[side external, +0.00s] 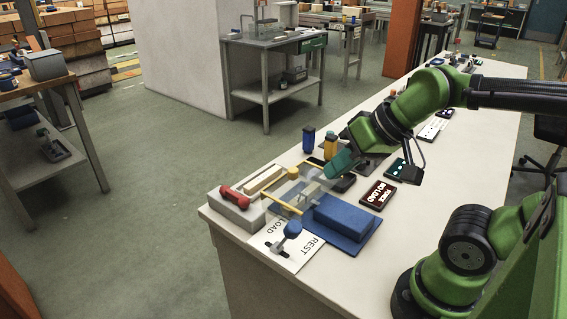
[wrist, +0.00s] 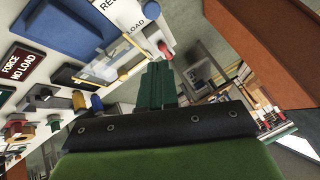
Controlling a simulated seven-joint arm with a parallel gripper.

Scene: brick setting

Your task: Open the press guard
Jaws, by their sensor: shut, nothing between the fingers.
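The press guard (side external: 284,203) is a clear panel with yellow edge bars, on the bench beside a blue block (side external: 342,215). It also shows in the wrist view (wrist: 108,62), above and left of the fingertips. The frames do not clearly show how far it is swung. My gripper (side external: 335,170) has teal fingers, is shut and empty, and hangs behind the guard, close to its far yellow bar. In the wrist view my gripper (wrist: 158,72) points toward the guard's edge and the red handle; whether it touches the guard cannot be told.
A red handle (side external: 233,197) lies on a grey block at the bench's left end. A blue-knobbed lever (side external: 292,230) stands on the white label plate. A dark "FORCE NO LOAD" sign (side external: 378,195), a blue bottle (side external: 308,140) and a yellow bottle (side external: 330,146) stand nearby. The bench front is clear.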

